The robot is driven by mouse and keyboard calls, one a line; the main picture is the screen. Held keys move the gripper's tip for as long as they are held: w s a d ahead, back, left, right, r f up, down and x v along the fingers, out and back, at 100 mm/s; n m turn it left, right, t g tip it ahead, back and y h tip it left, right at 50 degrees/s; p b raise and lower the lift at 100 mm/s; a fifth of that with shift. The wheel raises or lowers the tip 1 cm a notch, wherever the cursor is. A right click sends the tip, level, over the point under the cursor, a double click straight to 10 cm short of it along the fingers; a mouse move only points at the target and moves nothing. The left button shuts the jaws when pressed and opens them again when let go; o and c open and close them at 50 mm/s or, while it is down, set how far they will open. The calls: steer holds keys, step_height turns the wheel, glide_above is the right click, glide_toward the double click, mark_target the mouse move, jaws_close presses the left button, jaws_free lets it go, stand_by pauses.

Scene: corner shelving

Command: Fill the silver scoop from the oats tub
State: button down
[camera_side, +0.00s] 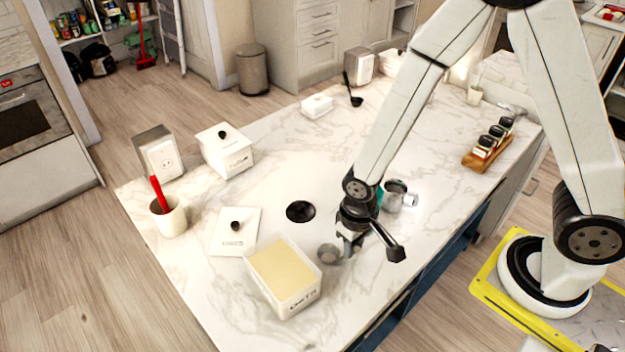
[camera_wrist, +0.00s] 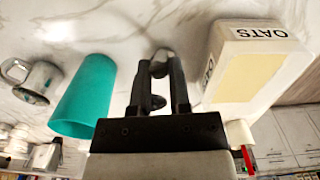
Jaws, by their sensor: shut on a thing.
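The oats tub (camera_side: 297,303) is a white open box with a pale tan fill (camera_side: 283,268) near the front of the counter. It shows at the right in the wrist view (camera_wrist: 262,43), labelled OATS. The silver scoop (camera_side: 328,254) is just right of the tub and appears apart from it. My gripper (camera_side: 350,243) is shut on the scoop's handle; the silver metal shows between the fingers (camera_wrist: 160,92) in the wrist view. The inside of the scoop's bowl is too small to make out, and its height above the counter is unclear.
A white lid (camera_side: 236,243) with a black knob lies left of the tub. A teal cup (camera_wrist: 85,97) and a steel mug (camera_side: 398,195) stand beside my gripper. A white crock (camera_side: 168,217) holds a red-handled tool. A dark round item (camera_side: 300,211) lies mid-counter.

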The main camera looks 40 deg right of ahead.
steer(key=shift+r, duration=0.15)
steer(key=shift+r, duration=2.5)
